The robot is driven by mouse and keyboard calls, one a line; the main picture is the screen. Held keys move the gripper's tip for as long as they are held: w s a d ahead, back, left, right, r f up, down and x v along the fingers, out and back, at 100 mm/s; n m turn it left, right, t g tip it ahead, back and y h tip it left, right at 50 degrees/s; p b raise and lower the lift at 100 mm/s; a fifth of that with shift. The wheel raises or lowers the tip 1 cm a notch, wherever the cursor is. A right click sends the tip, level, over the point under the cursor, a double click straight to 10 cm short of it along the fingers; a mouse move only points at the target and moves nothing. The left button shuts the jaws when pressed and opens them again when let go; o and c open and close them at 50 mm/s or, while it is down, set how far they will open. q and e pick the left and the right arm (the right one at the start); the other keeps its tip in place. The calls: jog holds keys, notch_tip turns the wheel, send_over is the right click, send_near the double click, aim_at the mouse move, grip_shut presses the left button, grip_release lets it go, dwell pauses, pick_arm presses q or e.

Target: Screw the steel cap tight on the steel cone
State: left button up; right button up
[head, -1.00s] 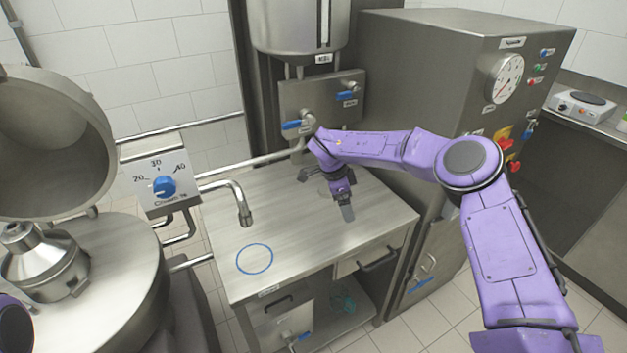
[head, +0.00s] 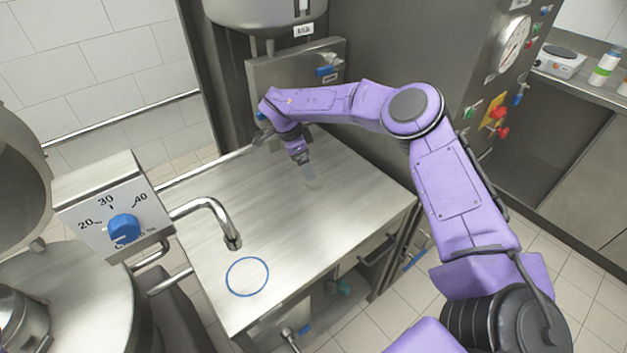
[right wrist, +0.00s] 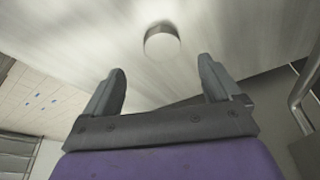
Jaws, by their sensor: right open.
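My right gripper (head: 304,172) is low over the back of the steel table (head: 240,205). In the right wrist view its two fingers (right wrist: 162,70) are wide apart with nothing between them. A small round steel piece, which looks like the cap (right wrist: 162,43), is on the brushed surface ahead of the fingertips, apart from them. In the head view I cannot clearly make the cap out beside the fingers. The steel cone (head: 20,322) is at the lower left corner, partly cut off by the frame. My left gripper is out of view.
A curved tap (head: 215,215) hangs over the table's left side, near a blue ring (head: 247,276) marked on the top. A dial box (head: 112,208) stands at the left. A valve panel (head: 295,90) is behind my right gripper. The table's middle is clear.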

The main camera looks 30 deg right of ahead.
aim_at(314, 181)
jog(key=shift+w+d+f, duration=0.15)
jog(key=shift+f, duration=0.45)
jog(key=shift+w+d+f, duration=0.1)
jog(key=shift+w+f, duration=0.05)
jog(key=shift+f, duration=0.4)
jog(key=shift+d+f, duration=0.1)
jog(key=shift+s, duration=0.25)
jog(key=shift+s+d+p, duration=0.1)
jog(key=shift+d+p, duration=0.05)
jog(key=shift+p, duration=0.35)
jog(key=p+x, duration=0.1)
jog(key=x, duration=0.3)
jog(key=shift+d+f+p, duration=0.1)
jog(key=shift+d+p, duration=0.05)
jog(key=shift+p, duration=0.2)
jog(key=shift+d+f, duration=0.1)
jog(key=shift+f, duration=0.25)
